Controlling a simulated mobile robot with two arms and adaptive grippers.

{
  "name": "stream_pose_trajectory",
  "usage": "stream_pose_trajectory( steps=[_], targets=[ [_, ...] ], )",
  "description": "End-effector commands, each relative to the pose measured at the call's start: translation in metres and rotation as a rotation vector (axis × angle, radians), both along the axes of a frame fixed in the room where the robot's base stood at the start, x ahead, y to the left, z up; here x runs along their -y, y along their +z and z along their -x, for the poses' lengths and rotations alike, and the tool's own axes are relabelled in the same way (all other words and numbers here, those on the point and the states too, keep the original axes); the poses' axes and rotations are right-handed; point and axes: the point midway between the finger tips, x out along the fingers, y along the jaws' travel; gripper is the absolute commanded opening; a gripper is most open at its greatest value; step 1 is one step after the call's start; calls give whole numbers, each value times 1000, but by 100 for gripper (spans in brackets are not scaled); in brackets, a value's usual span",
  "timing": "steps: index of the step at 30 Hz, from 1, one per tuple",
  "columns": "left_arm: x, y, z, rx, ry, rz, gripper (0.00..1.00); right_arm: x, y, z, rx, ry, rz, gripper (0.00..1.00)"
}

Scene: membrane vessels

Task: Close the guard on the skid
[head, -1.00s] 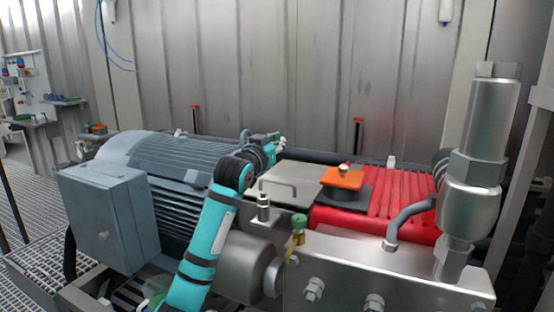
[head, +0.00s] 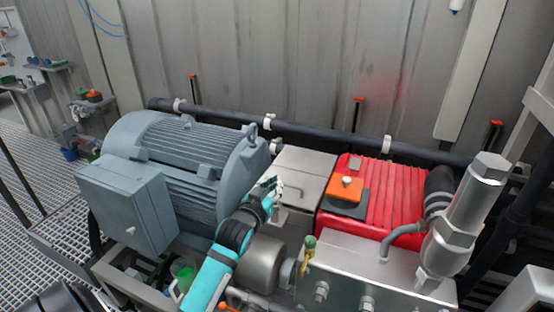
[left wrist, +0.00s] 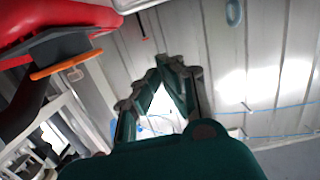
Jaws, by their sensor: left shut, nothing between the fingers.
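The guard (head: 307,161) is a grey metal cover with a bar handle (head: 291,197), between the blue-grey motor (head: 185,150) and the red pump (head: 385,195) on the skid. It looks nearly flat, but I cannot tell whether it is fully seated. My left gripper (head: 274,187) is at the guard's left side, close to the handle; I cannot tell whether it touches. In the left wrist view my left gripper (left wrist: 170,64) is shut with its fingertips together and empty, and the guard is not clearly visible there. My right gripper is out of view.
An orange-topped part (head: 344,188) sits on the pump. A steel block (head: 375,272) with a tall metal cylinder (head: 465,215) stands at front right. A dark pipe (head: 325,135) runs behind, before a corrugated wall (head: 290,60). Grated floor (head: 30,195) lies left.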

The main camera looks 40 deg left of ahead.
Motion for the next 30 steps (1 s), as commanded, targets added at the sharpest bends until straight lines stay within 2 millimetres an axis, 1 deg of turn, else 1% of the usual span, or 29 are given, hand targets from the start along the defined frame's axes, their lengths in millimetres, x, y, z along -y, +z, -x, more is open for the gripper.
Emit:
stream_pose_trajectory(
  steps=[1,3,5,8,11,18,21,23,25,30],
  targets=[
    [3,4,4,-4,0,3,0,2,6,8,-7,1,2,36],
    [4,2,5,-6,0,5,0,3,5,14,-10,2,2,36],
    [4,0,3,-5,1,3,0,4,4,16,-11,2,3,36],
    [2,-1,-6,-4,1,3,0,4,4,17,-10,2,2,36],
    [-3,-3,-23,-6,1,2,0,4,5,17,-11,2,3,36],
    [-15,-9,-74,-7,1,2,0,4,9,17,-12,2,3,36],
    [-20,-11,-92,-6,2,2,0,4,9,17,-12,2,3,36],
    [-20,-25,-93,-12,1,4,0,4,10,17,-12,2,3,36],
    [-20,-35,-93,-11,1,4,0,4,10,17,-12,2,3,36],
    [-20,-49,-95,-8,1,3,0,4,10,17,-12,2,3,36]
  ],
)
